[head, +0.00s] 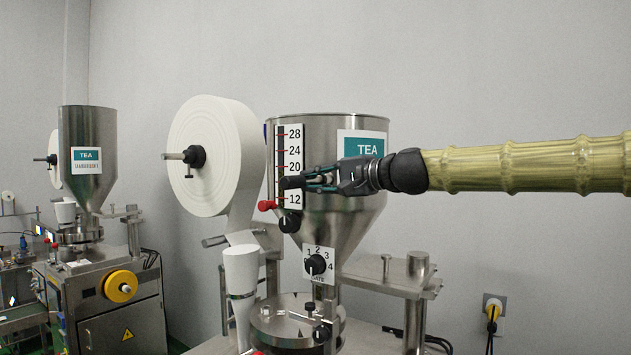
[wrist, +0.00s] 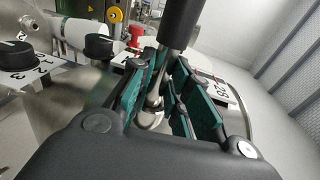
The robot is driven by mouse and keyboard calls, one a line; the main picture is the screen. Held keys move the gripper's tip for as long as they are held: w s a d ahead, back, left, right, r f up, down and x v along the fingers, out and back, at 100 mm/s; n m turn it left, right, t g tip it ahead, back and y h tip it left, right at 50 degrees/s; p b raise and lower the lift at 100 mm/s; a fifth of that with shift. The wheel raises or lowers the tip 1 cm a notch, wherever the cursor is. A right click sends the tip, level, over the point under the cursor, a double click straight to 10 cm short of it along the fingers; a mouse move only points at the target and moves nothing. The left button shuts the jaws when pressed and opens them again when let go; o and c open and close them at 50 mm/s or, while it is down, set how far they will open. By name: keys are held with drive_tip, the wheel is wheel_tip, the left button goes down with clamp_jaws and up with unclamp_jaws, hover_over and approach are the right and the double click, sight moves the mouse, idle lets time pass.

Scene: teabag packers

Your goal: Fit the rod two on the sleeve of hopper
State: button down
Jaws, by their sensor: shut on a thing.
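The steel hopper (head: 345,222) stands at centre in the head view, with a TEA label and a white number scale (head: 294,150) on its front. My gripper (head: 314,181) comes in from the right in front of the scale, at about the 16 mark. Its teal-padded fingers (wrist: 160,88) are closed around a thin metal shaft in the wrist view. That shaft belongs to a rod with a black cylindrical grip (wrist: 181,22), whose dark end (head: 292,183) also shows in the head view. I cannot tell whether the rod's lower end touches the sleeve, which is not clearly visible.
A red knob (head: 267,205) and a black knob (head: 289,222) sit close below the scale. A dial (head: 316,264) is lower on the hopper. A large paper roll (head: 208,155) stands left, and a steel post (head: 416,300) right. A second machine (head: 100,290) is further left.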

drive_tip(key=shift+w+d+r, duration=0.1)
drive_tip(key=shift+w+d, duration=0.35)
drive_tip(key=shift+w, duration=0.1)
drive_tip(key=c, duration=1.3)
unclamp_jaws()
drive_tip(key=shift+o, duration=0.2)
drive_tip(key=v, duration=1.2)
drive_tip(key=shift+a+r, duration=0.1)
drive_tip(key=shift+a, duration=0.05)
